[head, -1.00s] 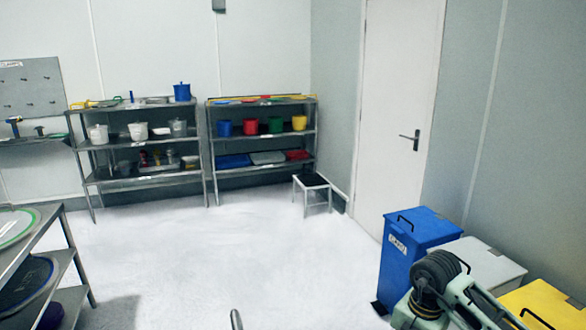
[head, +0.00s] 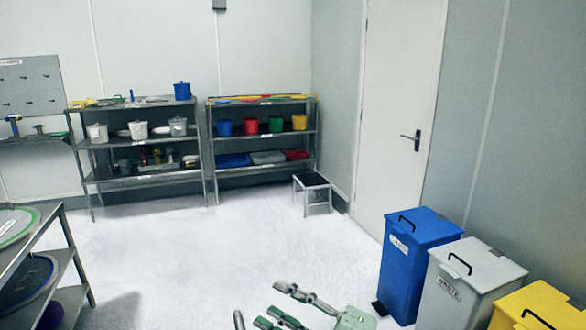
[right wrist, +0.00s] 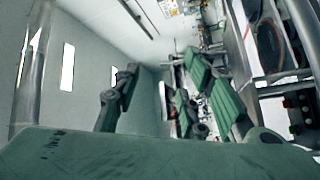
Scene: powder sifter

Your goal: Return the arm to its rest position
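My right gripper (head: 270,304) is low in the head view, over the white floor, with its fingers pointing left. Its grey and green fingers are spread apart. The right wrist view also shows the right gripper (right wrist: 165,85) with its fingers apart and nothing visibly held between them. Its large green palm fills the bottom of that view. The lower part of my right arm is cut off by the bottom edge of the head view.
A blue bin (head: 398,270), a grey waste bin (head: 452,295) and a yellow bin (head: 535,308) stand along the right wall. A metal rack (head: 66,258) is at the left. Two shelves (head: 140,145) (head: 262,134) and a stool (head: 312,182) stand far back. The middle floor is clear.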

